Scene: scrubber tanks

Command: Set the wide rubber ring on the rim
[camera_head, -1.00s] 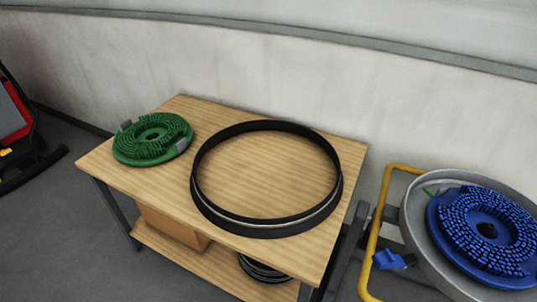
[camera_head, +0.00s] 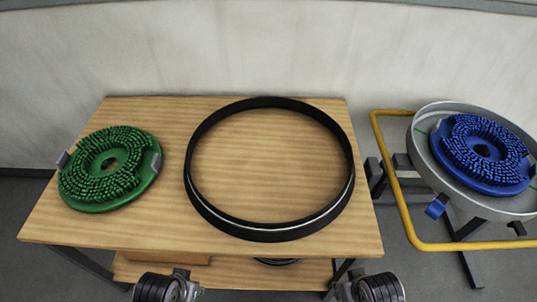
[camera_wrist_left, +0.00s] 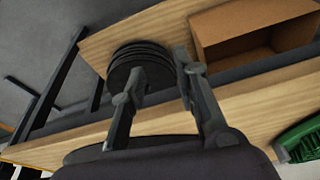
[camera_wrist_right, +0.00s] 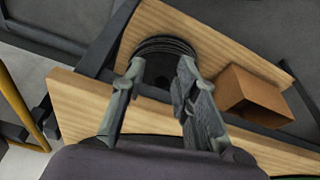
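The wide rubber ring (camera_head: 268,233), black with a thin pale line around it, lies flat on the wooden table top (camera_head: 60,222). The round grey pan (camera_head: 440,118) at the right has a raised rim, and the blue brush disc (camera_head: 487,185) sits inside it. My left gripper (camera_wrist_left: 160,66) is open and empty in the left wrist view. My right gripper (camera_wrist_right: 160,64) is open and empty in the right wrist view. Both are near the table's front side, apart from the ring. In the head view only dark arm parts show at the bottom edge.
A green brush disc (camera_head: 92,190) lies on the table's left part. A yellow bar (camera_head: 400,205) runs around the pan, beside the table. The lower shelf holds a cardboard box (camera_wrist_right: 250,95) and a stack of black rings (camera_wrist_right: 168,45). A wall stands behind.

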